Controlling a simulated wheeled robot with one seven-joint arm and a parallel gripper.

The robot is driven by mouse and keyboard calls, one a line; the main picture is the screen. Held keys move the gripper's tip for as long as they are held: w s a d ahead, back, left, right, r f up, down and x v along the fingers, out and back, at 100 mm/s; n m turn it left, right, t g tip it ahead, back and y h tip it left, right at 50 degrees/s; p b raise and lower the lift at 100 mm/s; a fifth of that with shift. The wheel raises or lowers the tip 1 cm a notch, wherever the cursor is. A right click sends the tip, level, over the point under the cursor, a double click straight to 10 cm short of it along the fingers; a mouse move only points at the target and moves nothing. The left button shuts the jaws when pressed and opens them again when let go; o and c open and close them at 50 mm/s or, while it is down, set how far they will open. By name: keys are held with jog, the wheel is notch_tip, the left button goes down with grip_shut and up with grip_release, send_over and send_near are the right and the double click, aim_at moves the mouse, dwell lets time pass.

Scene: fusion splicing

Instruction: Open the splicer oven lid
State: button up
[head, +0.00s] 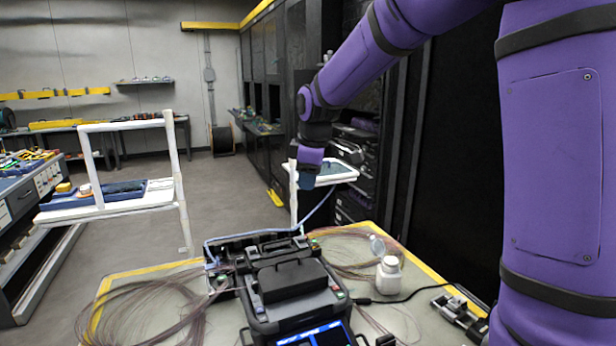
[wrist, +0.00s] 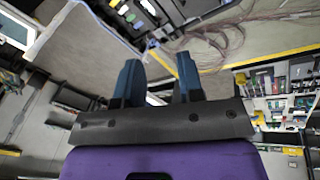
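The black fusion splicer (head: 292,290) stands on the work table in the head view, its lit screen at the bottom edge. Its oven lid cannot be told apart clearly; a dark raised cover (head: 285,278) on its top looks shut. Part of a black device, likely the splicer, shows in the wrist view (wrist: 150,12). My gripper (head: 307,182) is in the air above and behind the splicer, well apart from it. In the wrist view its two blue fingers (wrist: 158,75) are spread with nothing between them.
Coiled fibres (head: 150,310) lie left of the splicer on the table (head: 120,285). A white bottle (head: 389,275) and a small black tool (head: 460,318) are on the right. A blue cable (head: 318,208) rises behind the splicer. A white-framed cart (head: 110,208) stands at left.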

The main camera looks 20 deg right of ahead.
dwell(0.4)
jog(key=s+d+r+m+t, duration=0.1)
jog(key=s+r+m, duration=0.25)
jog(key=s, duration=0.55)
jog(key=s+d+r+m, duration=0.1)
jog(key=s+r+m, duration=0.25)
jog(key=s, duration=0.45)
jog(key=s+d+f+m+t, duration=0.15)
jog(key=s+m, duration=0.35)
jog(key=s, duration=1.1)
jog(key=n+g, duration=0.4)
jog(key=n, duration=1.4)
send_over(270, 244)
jog(key=s, duration=0.2)
notch_tip(270, 244, down, 20)
jog(key=shift+t, duration=0.25)
jog(key=f, duration=0.3)
jog(key=w+f, duration=0.1)
jog(key=f, duration=0.2)
jog(key=w+f, duration=0.1)
jog(key=f, duration=0.3)
